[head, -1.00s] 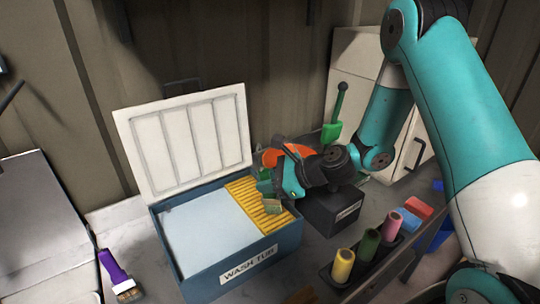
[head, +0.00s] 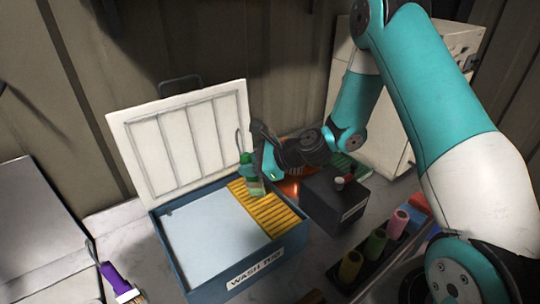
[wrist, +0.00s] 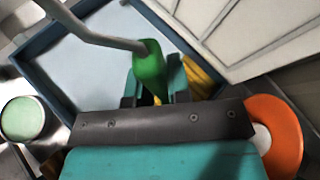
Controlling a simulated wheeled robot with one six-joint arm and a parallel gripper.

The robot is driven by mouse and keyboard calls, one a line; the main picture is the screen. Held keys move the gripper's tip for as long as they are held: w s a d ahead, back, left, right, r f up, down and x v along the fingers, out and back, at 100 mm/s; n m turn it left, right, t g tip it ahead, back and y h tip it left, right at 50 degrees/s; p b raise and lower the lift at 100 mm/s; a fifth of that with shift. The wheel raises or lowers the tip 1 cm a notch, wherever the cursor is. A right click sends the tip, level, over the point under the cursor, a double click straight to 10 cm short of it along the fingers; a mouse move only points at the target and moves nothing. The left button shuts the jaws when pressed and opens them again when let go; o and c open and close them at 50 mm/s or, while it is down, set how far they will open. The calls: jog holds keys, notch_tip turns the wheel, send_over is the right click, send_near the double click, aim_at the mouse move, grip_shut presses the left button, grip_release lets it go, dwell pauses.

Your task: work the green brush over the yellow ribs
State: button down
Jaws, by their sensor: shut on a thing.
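The green brush (head: 249,172) is upright in my gripper (head: 259,163), its pale bristles pointing down over the back end of the yellow ribs (head: 268,215). I cannot tell whether the bristles touch the ribs. The ribs form a slatted strip along the right side of the blue wash tub (head: 225,272). In the wrist view, the green brush handle (wrist: 150,65) stands between the two fingers (wrist: 155,88), which are shut on it. A grey looped rod rises from the handle. Part of the ribs (wrist: 205,75) shows behind the gripper; the bristles are hidden there.
The tub's white lid (head: 180,140) stands open behind it. A dark box (head: 335,198) stands right of the tub, with an orange thing (head: 290,188) between. A rack with pink (head: 398,225), green and yellow rolls is front right. A purple-handled brush (head: 116,278) lies left.

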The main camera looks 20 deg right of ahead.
aim_at(250, 156)
jog(key=r+p, duration=0.2)
jog(key=r, duration=0.1)
jog(key=r+p, duration=0.1)
jog(key=r, duration=0.1)
jog(key=shift+s+d, duration=0.15)
jog(key=shift+d, duration=0.15)
jog(key=shift+r+p, duration=1.15)
jog(key=shift+r, duration=0.15)
